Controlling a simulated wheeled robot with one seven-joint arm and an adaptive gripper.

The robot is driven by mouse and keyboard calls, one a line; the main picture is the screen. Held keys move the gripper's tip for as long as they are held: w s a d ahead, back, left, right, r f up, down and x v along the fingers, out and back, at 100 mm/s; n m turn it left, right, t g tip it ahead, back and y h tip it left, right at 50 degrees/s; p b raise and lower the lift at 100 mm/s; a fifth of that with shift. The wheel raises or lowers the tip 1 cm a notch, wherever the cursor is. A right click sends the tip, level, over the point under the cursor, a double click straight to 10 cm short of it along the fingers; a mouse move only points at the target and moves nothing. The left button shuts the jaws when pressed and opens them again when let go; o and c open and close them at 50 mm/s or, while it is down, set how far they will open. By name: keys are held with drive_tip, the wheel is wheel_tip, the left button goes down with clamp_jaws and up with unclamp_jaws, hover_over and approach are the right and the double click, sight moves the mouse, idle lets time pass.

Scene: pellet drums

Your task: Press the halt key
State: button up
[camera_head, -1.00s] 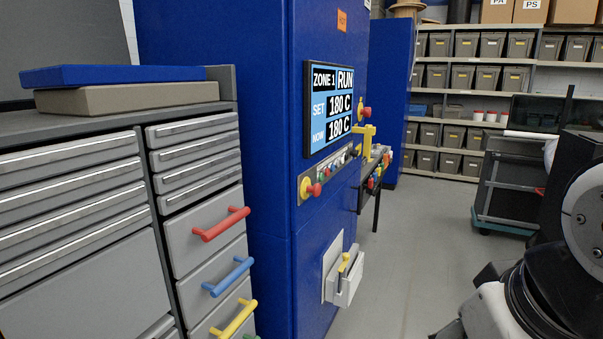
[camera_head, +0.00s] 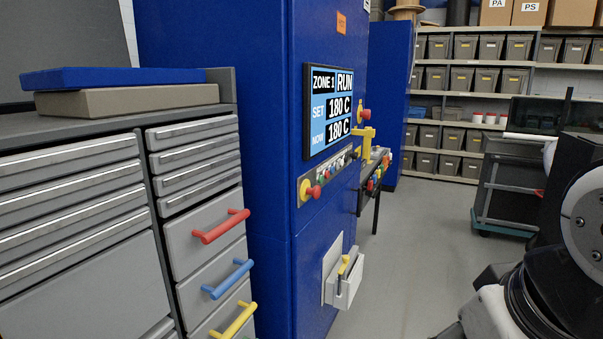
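A tall blue cabinet (camera_head: 262,190) stands in the middle of the head view. Its screen (camera_head: 332,105) reads ZONE 1, RUN, SET 180 C and NOW 180 C. Below the screen runs a slanted row of small coloured keys (camera_head: 335,168); their labels are too small to read, so I cannot tell which one is the halt key. A red mushroom knob on a yellow plate (camera_head: 309,189) sits at the row's near end, and another red knob (camera_head: 364,114) sits right of the screen. Part of my arm shows at the right edge. My gripper is not in view.
A grey drawer cabinet (camera_head: 200,130) with red, blue and yellow handles stands at left. A white holder with a yellow handle (camera_head: 343,275) juts from the blue cabinet low down. A dark cart (camera_head: 508,185) stands at right. Grey floor (camera_head: 415,225) between is clear.

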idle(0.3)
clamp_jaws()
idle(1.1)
